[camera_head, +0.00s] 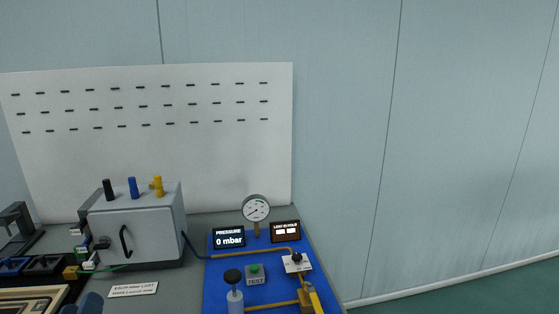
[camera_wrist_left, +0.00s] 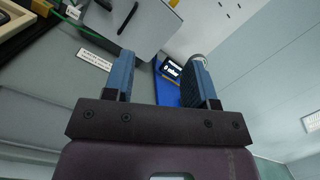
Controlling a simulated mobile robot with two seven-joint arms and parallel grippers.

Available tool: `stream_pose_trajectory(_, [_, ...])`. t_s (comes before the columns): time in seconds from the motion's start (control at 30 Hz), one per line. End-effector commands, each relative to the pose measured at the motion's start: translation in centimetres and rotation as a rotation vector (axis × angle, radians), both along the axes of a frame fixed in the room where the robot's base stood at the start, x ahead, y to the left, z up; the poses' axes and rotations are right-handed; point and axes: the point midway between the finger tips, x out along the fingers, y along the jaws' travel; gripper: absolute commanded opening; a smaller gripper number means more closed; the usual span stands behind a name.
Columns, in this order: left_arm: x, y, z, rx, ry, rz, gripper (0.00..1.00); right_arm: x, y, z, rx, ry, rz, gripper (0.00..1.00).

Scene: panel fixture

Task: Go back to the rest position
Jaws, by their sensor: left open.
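My left gripper (camera_head: 84,304) barely shows at the bottom left of the head view, where a blue finger reaches up in front of the grey table. In the left wrist view both blue fingers of the left gripper (camera_wrist_left: 161,72) stand wide apart, with nothing between them. The gripper is open and apart from the fixture. My right gripper is in neither view.
A grey box (camera_head: 140,229) with black, blue and yellow knobs stands on the table. Right of it, a blue panel (camera_head: 219,285) carries a gauge (camera_head: 256,208), a "0 mbar" display (camera_head: 229,237), pipes and a green TEST button (camera_head: 255,268). A white slotted board (camera_head: 230,150) stands behind.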

Motion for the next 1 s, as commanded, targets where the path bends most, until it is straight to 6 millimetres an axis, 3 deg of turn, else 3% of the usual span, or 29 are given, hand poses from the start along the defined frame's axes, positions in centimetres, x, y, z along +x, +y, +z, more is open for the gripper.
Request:
stream_pose_trajectory(0.2, [-6.0,0.8,-7.1,-0.801,0.081,0.299,0.52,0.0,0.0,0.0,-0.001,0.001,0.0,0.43])
stream_pose_trajectory(0.4, [-12.7,-1.5,-12.9,-1.428,0.119,0.653,0.52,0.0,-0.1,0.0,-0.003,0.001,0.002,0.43])
stream_pose_trajectory(0.63, [-17.7,-5.1,-15.8,-1.82,0.133,0.961,0.52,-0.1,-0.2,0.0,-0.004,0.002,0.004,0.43])
stream_pose_trajectory(1.0, [-22.7,-9.9,-17.0,-2.161,0.145,1.328,0.52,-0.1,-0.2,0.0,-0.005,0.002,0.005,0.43])
